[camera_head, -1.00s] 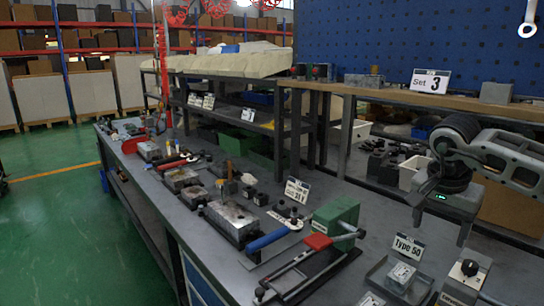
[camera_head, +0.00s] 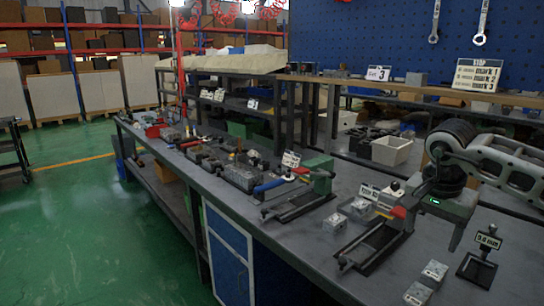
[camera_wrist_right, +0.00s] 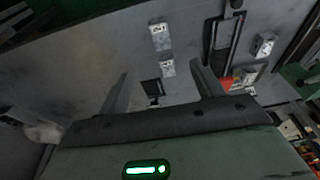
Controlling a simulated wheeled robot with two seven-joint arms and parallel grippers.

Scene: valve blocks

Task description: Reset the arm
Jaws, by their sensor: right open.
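My right arm comes in from the right in the head view, with its grey-green gripper (camera_head: 436,228) hanging over the workbench (camera_head: 290,232). In the wrist view the two fingers of this gripper (camera_wrist_right: 159,70) stand wide apart with nothing held between them. Small metal valve blocks (camera_head: 434,272) lie on the bench below and in front of it. A black clamp-like fixture with a red part (camera_head: 372,248) lies left of the gripper. Contact between gripper and bench items does not show. My left gripper is not in view.
A "9.0 mm" sign (camera_head: 488,241) stands near the bench's right side. A green fixture (camera_head: 318,172) and several metal parts line the bench farther left. A white bin (camera_head: 391,150) stands behind. Green floor (camera_head: 95,225) is open at the left.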

